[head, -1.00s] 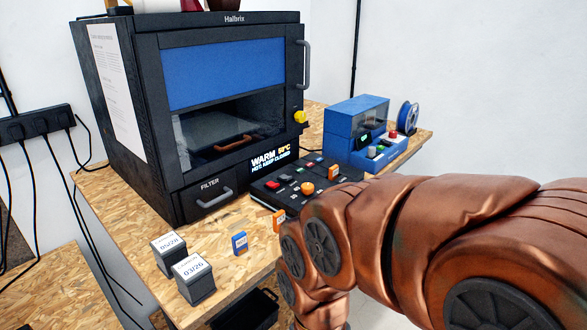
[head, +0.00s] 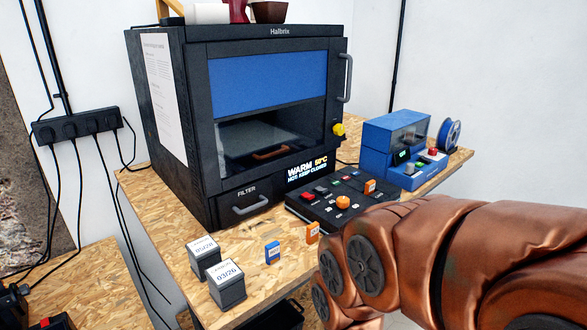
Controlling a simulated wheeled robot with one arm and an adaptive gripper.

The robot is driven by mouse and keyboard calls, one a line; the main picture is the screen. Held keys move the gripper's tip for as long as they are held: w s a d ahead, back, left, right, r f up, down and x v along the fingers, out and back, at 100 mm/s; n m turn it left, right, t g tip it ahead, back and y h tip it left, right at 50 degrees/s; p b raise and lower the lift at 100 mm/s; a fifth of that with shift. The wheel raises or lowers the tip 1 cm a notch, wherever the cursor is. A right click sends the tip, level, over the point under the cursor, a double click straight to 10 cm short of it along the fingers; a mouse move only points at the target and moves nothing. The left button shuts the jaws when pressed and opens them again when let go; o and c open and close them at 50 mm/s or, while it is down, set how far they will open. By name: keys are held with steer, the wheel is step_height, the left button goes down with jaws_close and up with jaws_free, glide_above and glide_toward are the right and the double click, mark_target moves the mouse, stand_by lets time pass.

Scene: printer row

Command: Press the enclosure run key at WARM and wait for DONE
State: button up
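The black Halbrix enclosure (head: 168,185) stands on the chipboard bench with its door shut. A lit display (head: 307,168) at its lower right reads WARM, a temperature near 50°C, and HOT: KEEP CLOSED. In front of the display lies a black control panel (head: 318,212) with several small keys, including a red key (head: 307,197), a green key (head: 337,182) and an orange knob (head: 343,202). The key labels are too small to read, so I cannot tell which is the run key. My copper arm crosses the lower right, in front of the panel's near right side. My gripper is out of view.
Two dark CARBON boxes (head: 228,292) and small blue (head: 272,253) and orange (head: 312,232) blocks stand near the bench's front edge. A blue machine (head: 392,150) and a blue spool (head: 449,136) are at the right. A power strip (head: 75,126) with hanging cables is at the left.

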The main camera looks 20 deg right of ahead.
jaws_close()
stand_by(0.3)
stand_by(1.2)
